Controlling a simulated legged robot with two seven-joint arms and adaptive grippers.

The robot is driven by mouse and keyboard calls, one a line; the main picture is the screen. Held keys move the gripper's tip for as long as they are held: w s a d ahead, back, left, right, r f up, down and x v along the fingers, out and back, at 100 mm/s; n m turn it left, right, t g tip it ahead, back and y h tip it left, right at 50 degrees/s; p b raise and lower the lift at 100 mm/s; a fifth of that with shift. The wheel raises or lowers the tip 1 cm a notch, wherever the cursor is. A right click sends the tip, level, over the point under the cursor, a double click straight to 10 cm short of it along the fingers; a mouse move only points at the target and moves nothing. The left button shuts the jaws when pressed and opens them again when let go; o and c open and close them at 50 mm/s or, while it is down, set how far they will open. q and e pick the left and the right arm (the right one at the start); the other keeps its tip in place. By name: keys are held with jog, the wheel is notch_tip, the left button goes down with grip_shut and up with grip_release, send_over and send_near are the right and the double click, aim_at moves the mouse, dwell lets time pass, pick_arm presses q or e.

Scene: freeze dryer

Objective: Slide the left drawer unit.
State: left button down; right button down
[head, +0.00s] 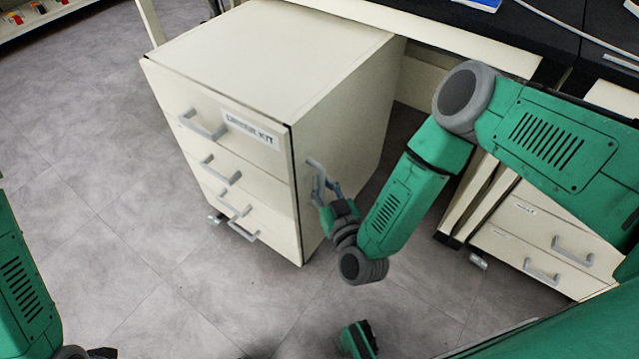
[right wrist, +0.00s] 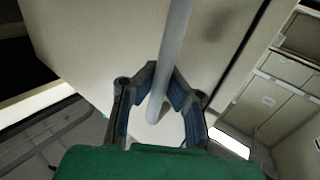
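The left drawer unit (head: 270,55) is a cream cabinet with several drawers, grey front handles and a label on its top drawer. It stands angled on the floor at centre left. My right gripper (head: 325,183) is at the unit's right side, close to the front edge. In the right wrist view, the fingers of my right gripper (right wrist: 163,80) close in on a grey bar handle (right wrist: 173,45) from both sides. The bar fills the gap between the fingertips. My left gripper (head: 88,353) is only a dark sliver at the bottom left, mostly cut off.
A second drawer unit (head: 530,235) stands under the bench at right. The dark bench top (head: 480,22) runs along the back, above and beside the left unit. Grey tiled floor (head: 90,130) is clear to the left and in front.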

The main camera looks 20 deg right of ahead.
aim_at(323, 161)
jog(key=shift+w+d, duration=0.65)
jog(key=shift+d, duration=0.35)
jog(key=c, duration=1.6)
grip_release()
jog(key=shift+d+f, duration=0.1)
jog(key=shift+d, duration=0.25)
jog(key=s, duration=0.8)
jog(key=s+d, duration=0.1)
jog(key=s, duration=0.3)
jog(key=shift+f, duration=0.1)
jog(key=shift+a, duration=0.1)
jog(key=shift+c, duration=0.2)
